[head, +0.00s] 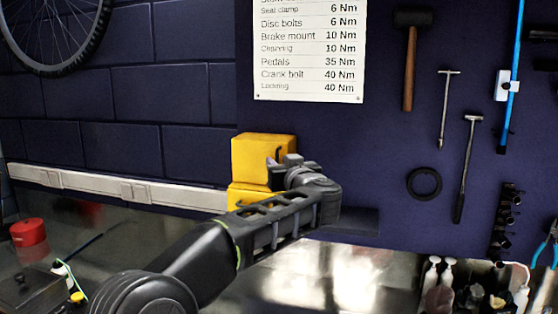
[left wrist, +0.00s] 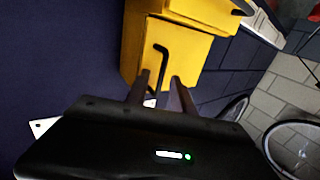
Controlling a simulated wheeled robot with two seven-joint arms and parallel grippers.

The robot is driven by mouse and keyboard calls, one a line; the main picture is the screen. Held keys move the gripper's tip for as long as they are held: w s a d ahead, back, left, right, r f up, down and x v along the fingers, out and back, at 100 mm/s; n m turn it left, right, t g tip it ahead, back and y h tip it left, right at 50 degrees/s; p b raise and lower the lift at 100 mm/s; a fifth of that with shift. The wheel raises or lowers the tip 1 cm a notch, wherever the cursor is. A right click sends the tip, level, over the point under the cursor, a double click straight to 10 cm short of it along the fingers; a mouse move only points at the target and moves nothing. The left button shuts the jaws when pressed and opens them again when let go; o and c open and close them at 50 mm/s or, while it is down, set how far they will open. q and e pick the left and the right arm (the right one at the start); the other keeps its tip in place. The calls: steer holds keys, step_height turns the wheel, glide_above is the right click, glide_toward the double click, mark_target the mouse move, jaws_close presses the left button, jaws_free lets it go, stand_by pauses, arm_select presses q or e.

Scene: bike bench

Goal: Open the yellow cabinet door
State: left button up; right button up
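The yellow cabinet (head: 258,158) is fixed on the dark wall at the picture's centre. It shows as an upper and a lower yellow box, and my left arm hides part of it. In the left wrist view the yellow door (left wrist: 176,62) appears closed, with a black bar handle (left wrist: 161,62). My left gripper (head: 278,158) is in front of the cabinet. In the left wrist view its two fingers (left wrist: 163,88) stand apart near the handle's lower end, with nothing clearly between them. I cannot tell whether they touch the handle. My right gripper is in neither view.
A steel bench (head: 130,215) runs below, with a red tin (head: 28,232) at left and several small bottles (head: 440,272) at right. A white rail (head: 90,184) runs along the wall. A mallet (head: 410,60) and other tools hang right of the cabinet.

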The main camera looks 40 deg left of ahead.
arm_select(q)
steer(key=shift+w+a, duration=0.15)
steer(key=shift+a, duration=0.05)
jaws_close()
stand_by(1.4)
